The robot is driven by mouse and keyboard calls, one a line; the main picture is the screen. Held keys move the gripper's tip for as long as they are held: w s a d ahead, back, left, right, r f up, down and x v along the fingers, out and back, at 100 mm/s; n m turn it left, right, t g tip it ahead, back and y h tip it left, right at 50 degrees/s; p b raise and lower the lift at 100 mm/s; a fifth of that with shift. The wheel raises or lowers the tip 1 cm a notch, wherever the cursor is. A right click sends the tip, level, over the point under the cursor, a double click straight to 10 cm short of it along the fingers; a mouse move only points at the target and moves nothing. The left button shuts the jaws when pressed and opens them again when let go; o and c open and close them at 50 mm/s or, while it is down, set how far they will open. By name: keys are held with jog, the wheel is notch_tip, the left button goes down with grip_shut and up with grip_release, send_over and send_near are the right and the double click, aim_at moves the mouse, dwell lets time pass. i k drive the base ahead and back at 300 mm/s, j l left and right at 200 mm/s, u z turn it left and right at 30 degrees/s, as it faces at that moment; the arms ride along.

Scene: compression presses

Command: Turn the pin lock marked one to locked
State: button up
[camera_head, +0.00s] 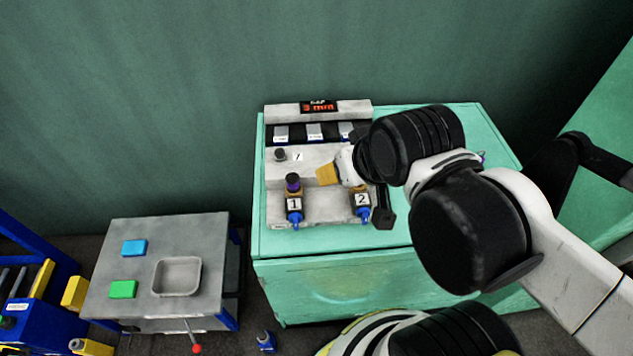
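The pin lock marked one (294,204) stands at the front left of the grey panel (325,209) on the green cabinet. It has a dark purple and brown top, a white label "1" and a blue lower end.
The panel carries a red-lit display (319,107), a row of grey switches and a dark knob (280,155). A grey table (206,240) at left holds a blue block (134,248), a green block (123,289) and a tray (177,293). My arm covers the cabinet's right side.

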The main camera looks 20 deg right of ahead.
aim_at(295, 219)
jog(key=k+j, duration=0.1)
jog(key=k, duration=1)
jog(key=k+j+u, duration=0.1)
jog(key=k, duration=0.5)
